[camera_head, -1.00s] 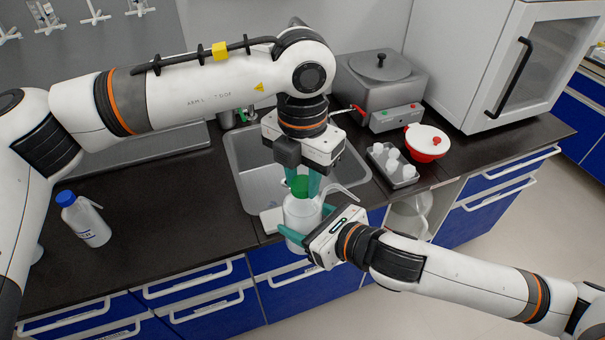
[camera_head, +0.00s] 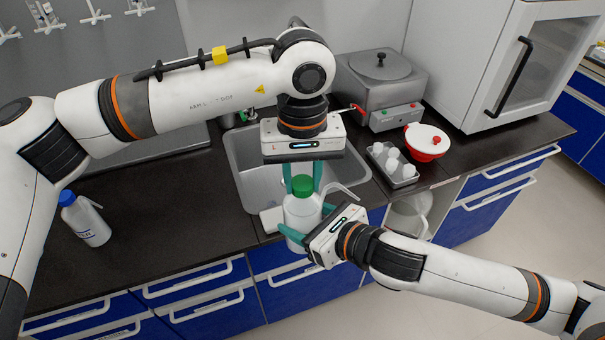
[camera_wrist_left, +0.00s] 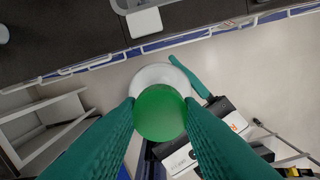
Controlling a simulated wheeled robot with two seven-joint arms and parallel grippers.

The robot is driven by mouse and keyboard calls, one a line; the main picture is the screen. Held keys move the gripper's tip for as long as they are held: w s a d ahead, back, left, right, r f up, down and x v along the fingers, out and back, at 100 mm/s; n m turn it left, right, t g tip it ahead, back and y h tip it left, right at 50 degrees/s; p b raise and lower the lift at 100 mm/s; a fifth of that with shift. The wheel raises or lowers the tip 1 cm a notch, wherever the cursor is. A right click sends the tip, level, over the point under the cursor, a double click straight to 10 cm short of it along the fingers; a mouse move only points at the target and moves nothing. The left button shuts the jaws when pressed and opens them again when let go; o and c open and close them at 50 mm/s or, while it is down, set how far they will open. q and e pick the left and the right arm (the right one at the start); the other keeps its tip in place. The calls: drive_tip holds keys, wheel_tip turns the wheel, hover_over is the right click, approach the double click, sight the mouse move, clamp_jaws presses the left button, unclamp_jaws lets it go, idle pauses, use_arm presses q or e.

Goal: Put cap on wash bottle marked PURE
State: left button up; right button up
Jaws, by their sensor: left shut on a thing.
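The white wash bottle (camera_head: 302,214) with a bent spout is upright just in front of the counter edge by the sink. My right gripper (camera_head: 307,228) is shut around its body; its marking is not visible to me. The green cap (camera_head: 303,187) sits at the bottle's mouth. My left gripper (camera_head: 303,178) points straight down and is shut on the cap. The left wrist view shows the cap (camera_wrist_left: 160,113) between both fingers, over the white bottle (camera_wrist_left: 162,73). The cap hides the neck, so I cannot tell how tightly it is seated.
A blue-capped bottle (camera_head: 84,219) stands on the counter at left. The sink (camera_head: 245,180) is behind the wash bottle. A grey rack of white pieces (camera_head: 392,166), a red pot with a white lid (camera_head: 427,142) and a grey heated bath (camera_head: 381,85) stand at right.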

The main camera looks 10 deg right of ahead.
use_arm(q)
drive_tip(key=shift+m, duration=0.4)
drive_tip(key=o, duration=1.1)
drive_tip(key=shift+o, duration=0.2)
wheel_tip(320, 180, up, 12)
